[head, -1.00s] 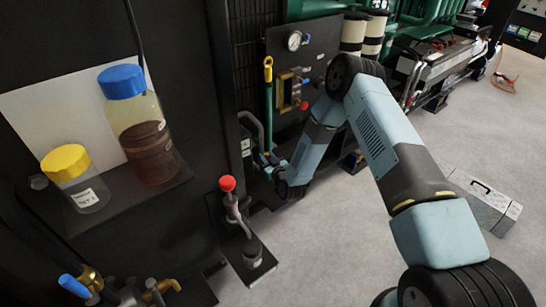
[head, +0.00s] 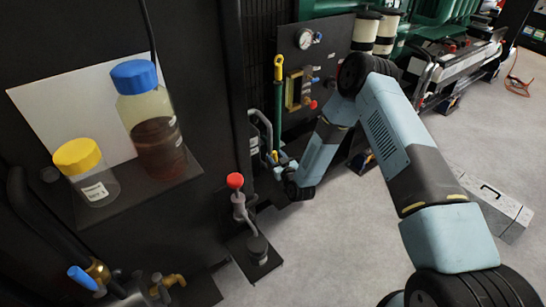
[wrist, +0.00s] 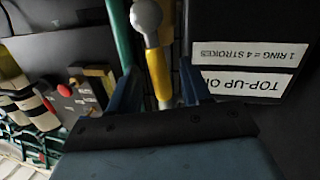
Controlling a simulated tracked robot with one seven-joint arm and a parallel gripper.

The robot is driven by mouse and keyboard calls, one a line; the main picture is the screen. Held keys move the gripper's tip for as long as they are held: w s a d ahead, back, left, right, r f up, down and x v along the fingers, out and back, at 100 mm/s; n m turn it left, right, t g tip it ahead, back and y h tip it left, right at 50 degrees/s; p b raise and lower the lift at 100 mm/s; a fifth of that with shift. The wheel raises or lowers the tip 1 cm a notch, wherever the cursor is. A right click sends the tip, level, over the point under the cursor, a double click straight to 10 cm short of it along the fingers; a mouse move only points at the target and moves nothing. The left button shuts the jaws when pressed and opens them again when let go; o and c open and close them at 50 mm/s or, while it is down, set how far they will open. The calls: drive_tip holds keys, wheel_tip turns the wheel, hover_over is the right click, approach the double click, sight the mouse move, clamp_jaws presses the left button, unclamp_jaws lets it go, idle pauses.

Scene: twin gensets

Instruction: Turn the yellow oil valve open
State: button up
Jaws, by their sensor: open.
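A yellow lever (wrist: 158,75) with a grey ball-shaped end (wrist: 146,17) shows in the wrist view; I take it for the oil valve. It lies between the two open fingers of my gripper (wrist: 160,82); I cannot tell whether they touch it. In the head view a small yellow piece (head: 275,156) shows beside my gripper (head: 277,163), low by the dark panel. My wrist hides most of the valve there.
A green rod with a yellow top (head: 278,68) stands just above. A red-capped hand pump (head: 238,200) stands nearer. Bottles with blue (head: 134,77) and yellow (head: 77,156) caps sit on a shelf at left. A grey toolbox (head: 495,207) lies on open floor.

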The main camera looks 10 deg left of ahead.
drive_tip(key=v, duration=1.2)
drive_tip(key=shift+s, duration=0.2)
drive_tip(key=shift+d+r, duration=0.1)
